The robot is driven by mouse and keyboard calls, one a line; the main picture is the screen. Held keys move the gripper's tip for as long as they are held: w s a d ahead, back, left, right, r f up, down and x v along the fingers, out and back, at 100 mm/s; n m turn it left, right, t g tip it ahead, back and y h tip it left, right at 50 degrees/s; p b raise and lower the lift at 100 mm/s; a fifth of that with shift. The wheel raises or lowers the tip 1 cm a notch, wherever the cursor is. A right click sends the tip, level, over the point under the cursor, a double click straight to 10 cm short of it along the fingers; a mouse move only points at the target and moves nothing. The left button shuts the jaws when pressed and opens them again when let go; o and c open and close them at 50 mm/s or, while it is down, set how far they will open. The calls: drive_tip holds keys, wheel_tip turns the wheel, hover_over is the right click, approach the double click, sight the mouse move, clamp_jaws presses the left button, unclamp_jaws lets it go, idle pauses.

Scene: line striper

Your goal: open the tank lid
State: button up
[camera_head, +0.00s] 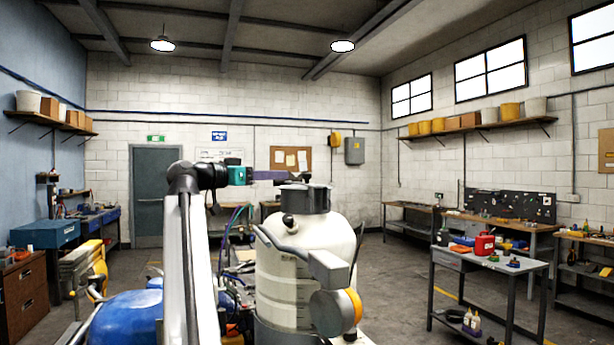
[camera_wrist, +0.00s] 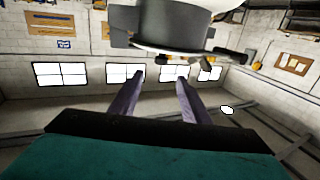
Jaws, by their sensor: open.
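The tank (camera_head: 288,258) is a large white upright container in the middle of the head view. Its dark grey round lid (camera_head: 306,199) sits on top and looks closed. In the wrist view, which appears upside down, the lid (camera_wrist: 172,22) fills the top middle with its rim and a dark protruding part. My gripper (camera_head: 284,175) is level, just above and left of the lid. Its two purple fingers (camera_wrist: 158,78) are apart with nothing between them. They do not appear to touch the lid; the exact gap cannot be told.
A blue rounded tank (camera_head: 126,318) stands at lower left. A grey arm with an orange-rimmed round part (camera_head: 338,310) juts from the white tank's front. A workbench with a red can (camera_head: 484,243) stands right. Open floor (camera_head: 395,290) lies between.

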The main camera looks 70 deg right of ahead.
sight(303, 175)
idle(0.3)
drive_tip(key=p+x, duration=0.4)
drive_tip(key=x, duration=0.8)
drive_tip(key=shift+r, duration=0.15)
drive_tip(key=shift+p+x, duration=0.4)
drive_tip(key=shift+x, duration=0.5)
clamp_jaws()
